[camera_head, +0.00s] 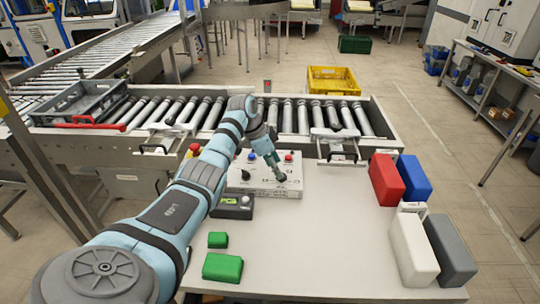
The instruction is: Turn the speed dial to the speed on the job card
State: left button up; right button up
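A white control panel (262,187) stands at the back of the white table, with a black knob (245,174) on its left, a blue button (251,157) and a red button (289,157). My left gripper (281,179) reaches down over the right part of this panel, its dark fingertips at or just above the panel face. The fingers are too small to tell open from shut, and they cover whatever lies beneath them. I cannot tell which control is the speed dial. No job card can be made out. My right gripper is not in view.
A dark device with a green display (230,201) sits in front of the panel. Green blocks (222,267) lie at front left. Red (386,180), blue, white and grey boxes stand at right. The roller conveyor (345,117) runs behind, with a grey crate (75,102). The table's middle is clear.

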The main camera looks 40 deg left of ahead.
pick_arm(q)
jog(key=v, duration=0.8)
jog(key=shift+r, duration=0.25)
jog(key=shift+a, duration=0.1)
